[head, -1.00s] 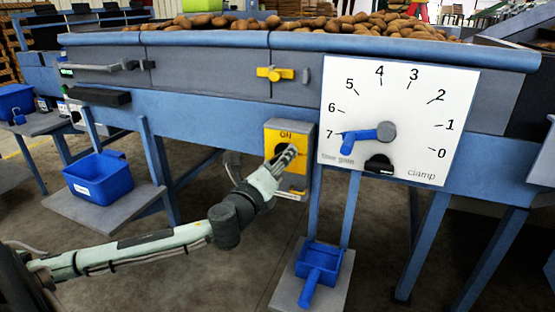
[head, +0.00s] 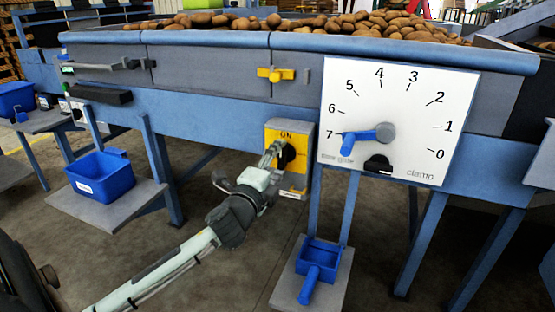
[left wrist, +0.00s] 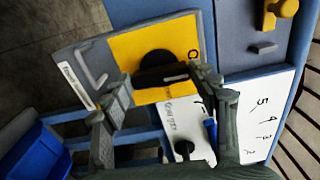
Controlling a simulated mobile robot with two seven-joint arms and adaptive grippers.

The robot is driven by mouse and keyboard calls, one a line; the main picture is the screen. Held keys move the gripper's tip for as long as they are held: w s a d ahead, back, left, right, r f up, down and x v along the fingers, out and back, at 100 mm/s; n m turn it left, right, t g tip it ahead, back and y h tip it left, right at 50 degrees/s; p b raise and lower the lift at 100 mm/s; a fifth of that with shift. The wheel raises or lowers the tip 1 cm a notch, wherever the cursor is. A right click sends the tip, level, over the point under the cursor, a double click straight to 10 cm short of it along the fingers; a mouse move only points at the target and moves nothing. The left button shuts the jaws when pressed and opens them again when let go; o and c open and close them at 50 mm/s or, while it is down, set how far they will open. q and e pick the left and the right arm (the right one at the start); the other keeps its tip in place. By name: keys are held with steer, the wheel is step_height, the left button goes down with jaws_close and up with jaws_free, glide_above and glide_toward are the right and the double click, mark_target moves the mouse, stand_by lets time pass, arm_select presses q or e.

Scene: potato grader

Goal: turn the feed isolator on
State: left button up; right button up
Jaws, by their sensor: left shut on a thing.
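The feed isolator (head: 299,180) is a grey box with a yellow front marked ON, fixed under the hopper's blue beam. Its round black knob (head: 287,157) is partly hidden by my left gripper (head: 272,154) in the head view. In the left wrist view the knob's black bar (left wrist: 160,75) lies between the two fingers of the left gripper (left wrist: 162,84), one end toward the lettering on the yellow plate (left wrist: 180,40). The gripper is shut on the knob. My right gripper is not in view.
A white dial board (head: 350,100) with a blue pointer (head: 362,137) hangs just right of the isolator. A yellow handle (head: 276,74) sits above. Blue bins stand at left (head: 100,178) and below (head: 320,254). Blue legs flank the space underneath.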

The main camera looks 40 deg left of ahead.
arm_select(q)
steer(key=shift+n, duration=0.4)
steer(key=o, duration=1.2)
steer(key=shift+c, duration=0.2)
steer(key=v, duration=1.2)
